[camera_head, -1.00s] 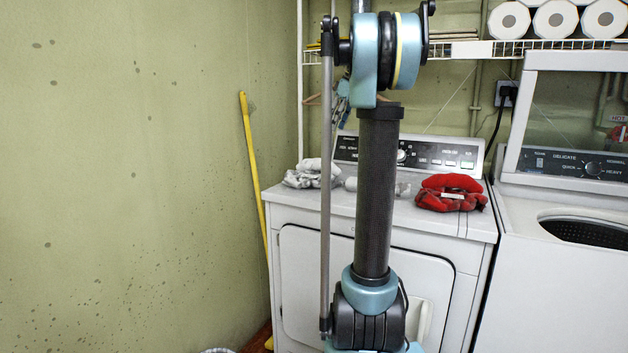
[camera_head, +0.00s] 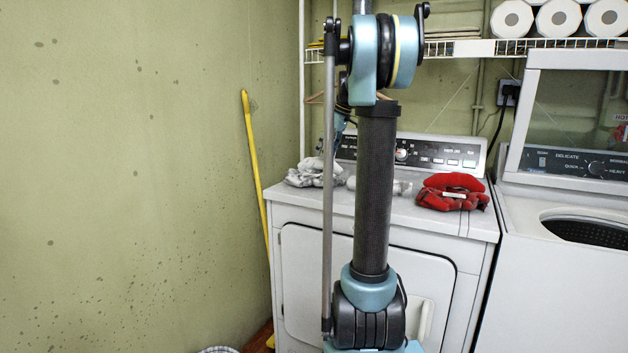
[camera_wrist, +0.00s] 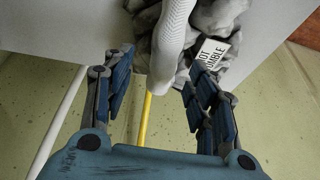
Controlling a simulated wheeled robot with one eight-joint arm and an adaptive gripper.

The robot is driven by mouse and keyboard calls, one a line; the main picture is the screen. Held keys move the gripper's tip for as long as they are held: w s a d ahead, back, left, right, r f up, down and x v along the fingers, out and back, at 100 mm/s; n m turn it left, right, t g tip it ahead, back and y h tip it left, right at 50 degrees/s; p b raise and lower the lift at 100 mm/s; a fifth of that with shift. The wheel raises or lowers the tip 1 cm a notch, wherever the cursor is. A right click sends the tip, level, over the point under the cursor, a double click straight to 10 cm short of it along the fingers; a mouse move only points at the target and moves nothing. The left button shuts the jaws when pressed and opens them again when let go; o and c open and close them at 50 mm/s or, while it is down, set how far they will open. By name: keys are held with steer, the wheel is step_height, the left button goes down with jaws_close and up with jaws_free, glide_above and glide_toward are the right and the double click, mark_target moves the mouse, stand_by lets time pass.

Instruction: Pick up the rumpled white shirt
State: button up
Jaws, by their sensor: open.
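The rumpled white shirt (camera_head: 312,174) lies in a grey-white heap on the left end of the dryer top, partly hidden behind a thin rod of my arm. In the wrist view the heap (camera_wrist: 218,20) lies beyond the fingertips, with a printed white tag (camera_wrist: 211,52). A smooth white curved form (camera_wrist: 172,40) hangs in front of it, between the finger lines; I cannot tell whether it is part of the shirt. My gripper (camera_wrist: 160,72) is open and appears empty. In the head view it is mostly hidden behind my arm.
A red cloth heap (camera_head: 452,192) lies on the right of the dryer top (camera_head: 290,196). A small white object (camera_head: 402,188) lies between, partly behind my arm. A washer (camera_head: 560,210) stands right. A yellow pole (camera_head: 254,165) leans on the left wall. A wire shelf (camera_head: 520,45) hangs above.

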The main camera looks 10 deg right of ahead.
mark_target(320, 160)
steer(key=x, duration=0.2)
steer(key=a+x, duration=0.1)
steer(key=x, duration=0.2)
steer(key=shift+r, duration=0.15)
steer(key=shift+d, duration=0.1)
jaws_close()
